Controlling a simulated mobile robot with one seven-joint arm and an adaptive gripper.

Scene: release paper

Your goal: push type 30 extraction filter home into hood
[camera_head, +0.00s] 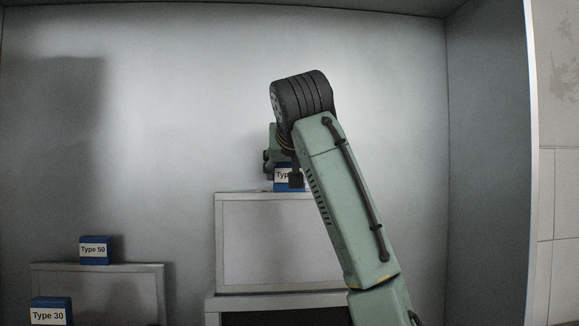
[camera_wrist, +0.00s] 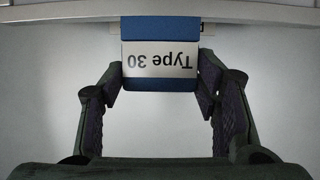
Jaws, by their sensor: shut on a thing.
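The type 30 filter is a pale flat panel (camera_head: 275,245) with a blue handle block (camera_head: 283,185) on its top edge. Its label is partly hidden by my gripper (camera_head: 284,170) in the head view. In the wrist view the handle (camera_wrist: 160,45) reads "Type 30" upside down, and my gripper's fingers (camera_wrist: 160,80) are shut on it from both sides. The panel stands upright above a pale housing with a dark opening (camera_head: 285,318), which looks like the hood. Whether the panel's lower edge is inside it I cannot tell.
At lower left stands another pale panel (camera_head: 95,285) with a blue "Type 50" block (camera_head: 95,250). Grey walls enclose the back and right side.

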